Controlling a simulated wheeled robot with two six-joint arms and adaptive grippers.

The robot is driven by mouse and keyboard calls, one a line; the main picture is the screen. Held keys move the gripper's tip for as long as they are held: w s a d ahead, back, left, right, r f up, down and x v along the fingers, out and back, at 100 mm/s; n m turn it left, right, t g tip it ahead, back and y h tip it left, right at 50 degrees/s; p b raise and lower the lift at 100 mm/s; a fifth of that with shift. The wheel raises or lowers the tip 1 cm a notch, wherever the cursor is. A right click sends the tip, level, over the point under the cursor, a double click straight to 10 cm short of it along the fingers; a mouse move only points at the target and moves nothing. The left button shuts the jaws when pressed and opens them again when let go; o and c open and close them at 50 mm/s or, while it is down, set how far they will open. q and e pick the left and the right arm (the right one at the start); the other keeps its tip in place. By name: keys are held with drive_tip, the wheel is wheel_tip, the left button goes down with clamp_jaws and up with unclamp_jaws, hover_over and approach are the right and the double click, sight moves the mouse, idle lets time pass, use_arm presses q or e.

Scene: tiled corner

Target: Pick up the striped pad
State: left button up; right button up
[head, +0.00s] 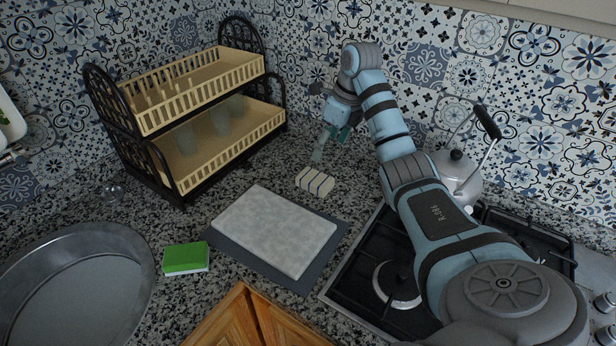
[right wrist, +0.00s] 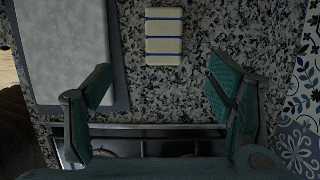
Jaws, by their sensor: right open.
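The striped pad (head: 314,182) is a small cream block with blue stripes. It lies on the speckled counter behind the grey board, and in the right wrist view the pad (right wrist: 164,36) shows at the top centre. My right gripper (head: 322,147) is above the counter, just behind the pad in the head view. In the right wrist view my right gripper (right wrist: 160,82) is open and empty, its teal fingers wide apart. The pad lies beyond the fingertips, between their two lines, and is not touched. My left gripper is not in view.
A grey slab (head: 275,230) on a dark mat (head: 232,251) lies in front of the pad. A green sponge (head: 186,258), a round metal basin (head: 75,290) and a two-tier rack (head: 212,145) with glasses are to the left. A stove (head: 357,274) and kettle (head: 456,174) are right.

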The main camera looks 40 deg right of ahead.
sight(316, 178)
drive_tip(key=b+x, duration=0.1)
drive_tip(key=x, duration=0.2)
drive_tip(key=shift+s+a+f+b, duration=0.1)
drive_tip(key=shift+f+b, duration=0.25)
drive_tip(key=shift+f, duration=0.1)
drive_tip(key=x, duration=1)
drive_tip(key=shift+w+d+f+b, duration=0.1)
drive_tip(key=shift+w+d+b, duration=0.2)
drive_tip(key=shift+w+d, duration=0.1)
drive_tip(key=c, duration=1.1)
wheel_tip(316, 178, up, 20)
drive_tip(key=p, duration=0.2)
drive_tip(key=shift+p, duration=0.4)
